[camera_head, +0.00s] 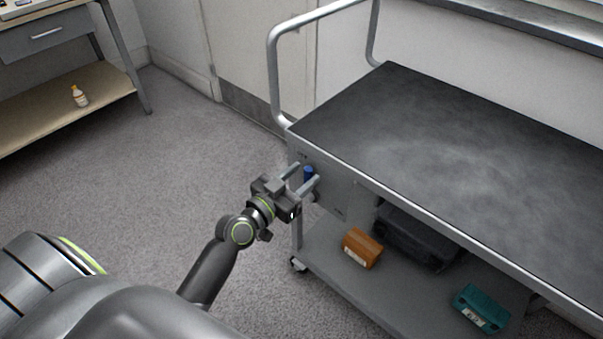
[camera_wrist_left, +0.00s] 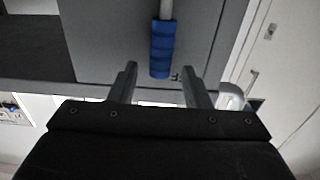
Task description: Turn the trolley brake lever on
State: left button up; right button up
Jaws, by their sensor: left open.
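The trolley (camera_head: 345,128) has a dark top, a lower shelf and a tubular push handle at its left end. Its brake lever has a blue grip (camera_head: 308,173) on the trolley's near left side panel. In the left wrist view the blue grip (camera_wrist_left: 162,50) hangs from a grey rod. My left gripper (camera_head: 305,176) is open at the lever, its two fingers on either side of the blue grip in the head view. In the left wrist view the fingertips (camera_wrist_left: 159,70) are apart, with the grip's lower end between them. I cannot tell whether they touch it. My right gripper is not in view.
On the trolley's lower shelf are an orange box (camera_head: 362,248), a black case (camera_head: 415,238) and a teal box (camera_head: 480,308). The floor between is clear.

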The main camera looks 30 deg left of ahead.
pick_arm(q)
jog(key=shift+w, duration=0.25)
grip_shut()
